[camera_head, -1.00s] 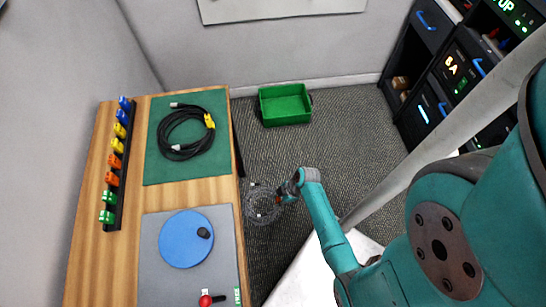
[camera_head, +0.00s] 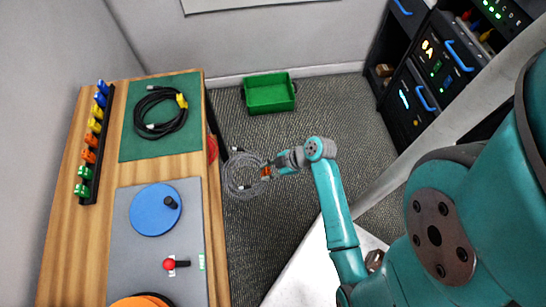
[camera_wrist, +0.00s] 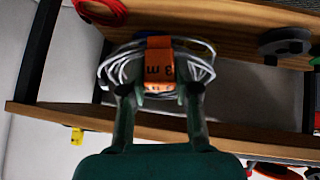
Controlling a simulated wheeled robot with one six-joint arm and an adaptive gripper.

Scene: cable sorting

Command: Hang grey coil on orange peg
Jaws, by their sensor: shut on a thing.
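The grey coil (camera_head: 240,188) hangs in the air to the right of the table, over the floor. Its orange tag (camera_wrist: 160,62) shows in the wrist view, with "3 m" on it. My gripper (camera_head: 268,171) is shut on the coil at this tag; its two fingers (camera_wrist: 160,95) show on either side below the tag. Two orange pegs (camera_head: 91,148) stand on the dark rack (camera_head: 104,145) along the table's left side, between yellow and green pegs. They look empty. The coil is well apart from the rack.
The wooden table (camera_head: 60,225) bears a green mat (camera_head: 135,148) with a black coil (camera_head: 160,128), and a grey panel with a blue disc (camera_head: 150,215) and red knob (camera_head: 169,265). A red thing (camera_head: 212,149) shows beside the table's right edge. A green bin (camera_head: 269,95) stands on the floor.

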